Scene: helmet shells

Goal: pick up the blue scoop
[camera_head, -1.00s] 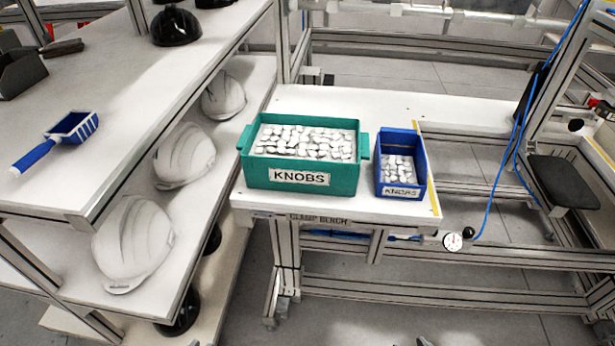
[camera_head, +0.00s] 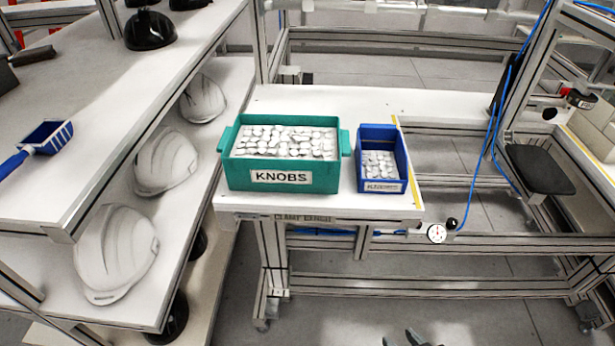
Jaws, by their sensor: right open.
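The blue scoop (camera_head: 47,138) lies on the white top shelf at the left of the view. Its slotted blue head points to the right, and its handle is partly cut off by the left picture edge. My right gripper (camera_head: 413,338) shows only as dark fingertips at the bottom edge. It is open, low in the picture, and far from the scoop. My left gripper is not in view.
A green bin (camera_head: 282,178) and a blue bin (camera_head: 381,184), both labelled KNOBS and filled with pale knobs, stand on the white bench. White helmet shells (camera_head: 115,252) sit on the shelf below the scoop. A black helmet (camera_head: 150,30) stands on the top shelf (camera_head: 110,95).

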